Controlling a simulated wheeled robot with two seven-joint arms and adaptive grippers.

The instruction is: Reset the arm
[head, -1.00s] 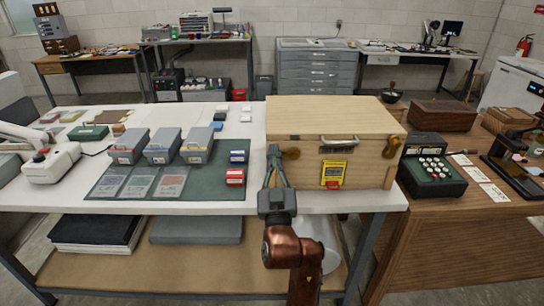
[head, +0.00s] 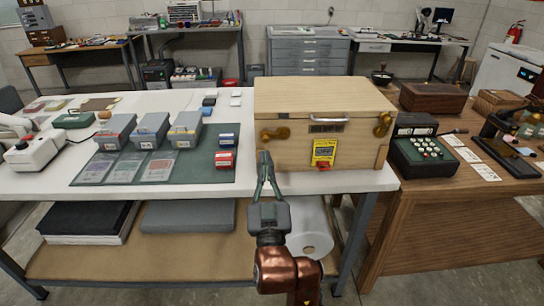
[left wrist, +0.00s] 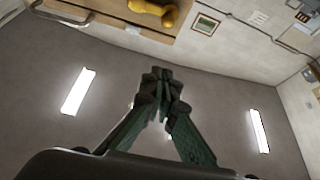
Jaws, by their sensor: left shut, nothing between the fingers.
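My left gripper (head: 264,155) is shut and empty. It stands upright in front of the lower left front of a large pale wooden chest (head: 290,155), on a copper-coloured arm. Its fingertips are just below the chest's left brass latch (head: 275,133); whether they touch the chest cannot be told. In the left wrist view the closed green fingers (left wrist: 160,82) have nothing between them, and a brass latch (left wrist: 152,9) shows at the top on the wood. The chest's lid is down. My right gripper is not in view.
The chest stands on a white table (head: 215,188) with a lower shelf (head: 150,258). Grey boxes (head: 150,130) and a green mat (head: 200,170) lie to the left. A brown wooden desk (head: 450,215) with a dark keyed machine (head: 422,155) is to the right.

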